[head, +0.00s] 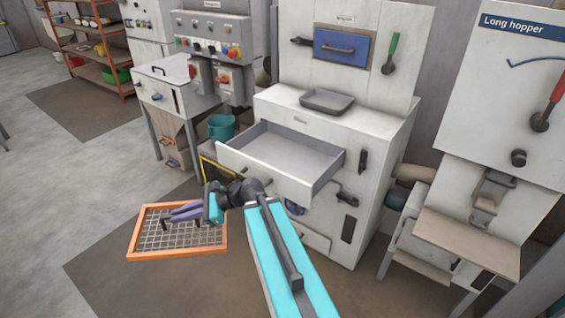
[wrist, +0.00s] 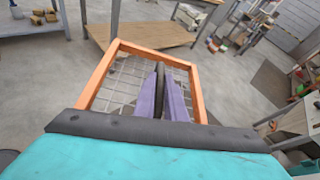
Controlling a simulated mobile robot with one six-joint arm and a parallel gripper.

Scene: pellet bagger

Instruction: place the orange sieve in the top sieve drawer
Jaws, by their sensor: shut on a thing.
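The orange sieve (head: 133,241) is a square orange frame with a wire mesh, held out in the air left of the machine in the head view. My gripper (head: 172,220) is shut on it, with its purple fingers lying over the mesh. In the wrist view the sieve (wrist: 98,77) lies beyond the purple fingers of my gripper (wrist: 162,95). The top sieve drawer (head: 262,171) is pulled out of the white machine, and its visible floor is bare. My arm hides part of the drawer front's lower side.
A grey tray (head: 327,102) rests on the machine top above the drawer. A teal bucket (head: 221,127) stands behind the drawer. Floor left of the sieve is clear.

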